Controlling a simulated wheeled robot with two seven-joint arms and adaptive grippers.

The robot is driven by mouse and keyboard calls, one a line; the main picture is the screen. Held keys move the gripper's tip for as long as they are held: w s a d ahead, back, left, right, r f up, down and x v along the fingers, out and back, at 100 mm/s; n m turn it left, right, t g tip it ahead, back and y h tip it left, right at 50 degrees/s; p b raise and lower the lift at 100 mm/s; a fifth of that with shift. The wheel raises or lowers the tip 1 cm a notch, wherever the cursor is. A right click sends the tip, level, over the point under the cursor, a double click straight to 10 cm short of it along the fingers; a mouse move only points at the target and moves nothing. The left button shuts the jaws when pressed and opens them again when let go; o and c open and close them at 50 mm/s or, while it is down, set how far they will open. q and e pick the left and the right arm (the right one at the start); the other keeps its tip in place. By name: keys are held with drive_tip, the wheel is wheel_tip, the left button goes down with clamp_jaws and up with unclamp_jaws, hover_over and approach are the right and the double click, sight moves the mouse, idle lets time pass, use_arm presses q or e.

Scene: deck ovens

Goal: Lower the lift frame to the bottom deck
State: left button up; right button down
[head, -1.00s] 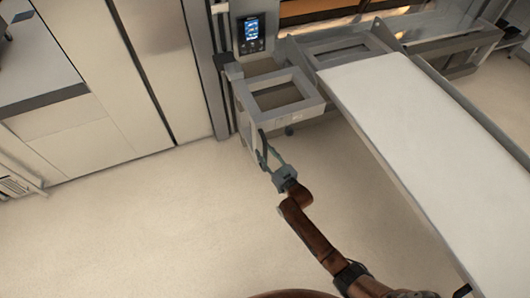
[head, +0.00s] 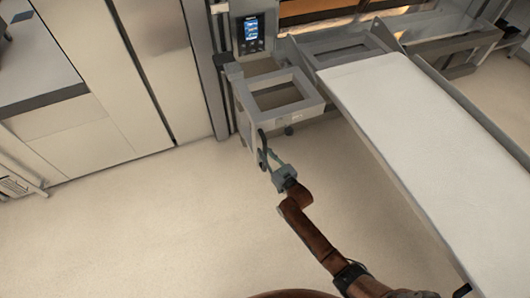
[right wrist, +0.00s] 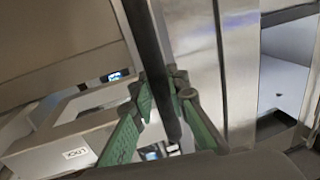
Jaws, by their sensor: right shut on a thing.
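The lift frame (head: 300,108) is a grey metal frame with rectangular openings, left of the long white loading surface, in the head view. A dark upright handle bar (head: 262,138) is at its near left side. My right gripper (head: 266,160) is shut around this bar, just below the frame's near edge. In the right wrist view the dark bar (right wrist: 152,60) passes between the green-padded fingers (right wrist: 160,112). The grey frame (right wrist: 60,135), with a small label, shows left of them. My left gripper is out of view.
A control panel with a lit screen (head: 251,33) is on the post behind the frame. The white loading surface (head: 420,130) runs along the right. Flat steel panels (head: 110,75) stand at the left. The floor (head: 140,225) in front is clear.

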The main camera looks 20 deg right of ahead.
drive_tip(key=shift+f, duration=0.1)
drive_tip(key=shift+f, duration=0.3)
drive_tip(key=shift+s+f, duration=0.1)
drive_tip(key=shift+f, duration=0.35)
drive_tip(key=c, duration=2.2)
unclamp_jaws()
drive_tip(key=o, duration=0.4)
drive_tip(key=shift+c, duration=0.2)
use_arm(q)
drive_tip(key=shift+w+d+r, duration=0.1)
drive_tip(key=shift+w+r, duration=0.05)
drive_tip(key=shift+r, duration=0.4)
use_arm(e)
drive_tip(key=v, duration=1.2)
drive_tip(key=shift+r, duration=0.2)
